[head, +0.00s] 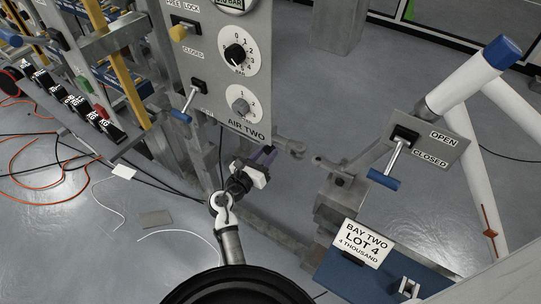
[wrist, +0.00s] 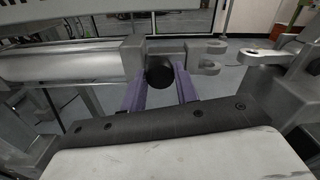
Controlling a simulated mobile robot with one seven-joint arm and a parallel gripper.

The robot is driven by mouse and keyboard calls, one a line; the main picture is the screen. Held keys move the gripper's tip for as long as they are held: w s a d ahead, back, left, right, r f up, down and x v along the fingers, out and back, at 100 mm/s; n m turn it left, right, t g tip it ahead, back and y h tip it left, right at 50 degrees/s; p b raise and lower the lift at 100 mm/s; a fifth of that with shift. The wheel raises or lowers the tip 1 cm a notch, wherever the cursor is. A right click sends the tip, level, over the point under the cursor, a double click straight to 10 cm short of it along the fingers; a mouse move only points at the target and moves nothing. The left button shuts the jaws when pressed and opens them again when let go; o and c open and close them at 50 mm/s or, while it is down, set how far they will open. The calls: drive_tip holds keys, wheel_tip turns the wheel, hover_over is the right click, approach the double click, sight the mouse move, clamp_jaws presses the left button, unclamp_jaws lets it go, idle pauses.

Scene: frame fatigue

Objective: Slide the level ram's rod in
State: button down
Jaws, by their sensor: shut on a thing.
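The level ram lies across the wrist view, with its silver barrel (wrist: 65,66) at left. Its rod ends in a forked clevis (wrist: 208,56), which also shows in the head view (head: 291,148). A black round knob (wrist: 160,74) sits at the rod, beside the barrel's end block (wrist: 135,54). My gripper (wrist: 161,82) has purple fingers on either side of this knob and is shut on it. In the head view my gripper (head: 262,157) is below the AIR TWO panel, and the panel hides most of the ram.
A metal lug (wrist: 262,57) faces the clevis across a gap; it also shows in the head view (head: 328,163). The AIR TWO panel (head: 220,75) hangs above my gripper. An OPEN/CLOSED valve plate (head: 430,140) and a blue Lot 4 box (head: 345,277) stand at right.

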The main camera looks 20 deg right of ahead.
drive_tip(key=shift+w+a+r, duration=0.1)
drive_tip(key=shift+w+a, duration=0.05)
drive_tip(key=shift+w, duration=0.05)
drive_tip(key=c, duration=1.1)
unclamp_jaws()
drive_tip(key=shift+o, duration=0.2)
drive_tip(key=shift+s, duration=0.1)
drive_tip(key=b+v, duration=0.1)
drive_tip(key=v, duration=1.2)
drive_tip(key=shift+s+a, duration=0.25)
drive_tip(key=shift+s, duration=0.05)
drive_tip(key=shift+w, duration=0.1)
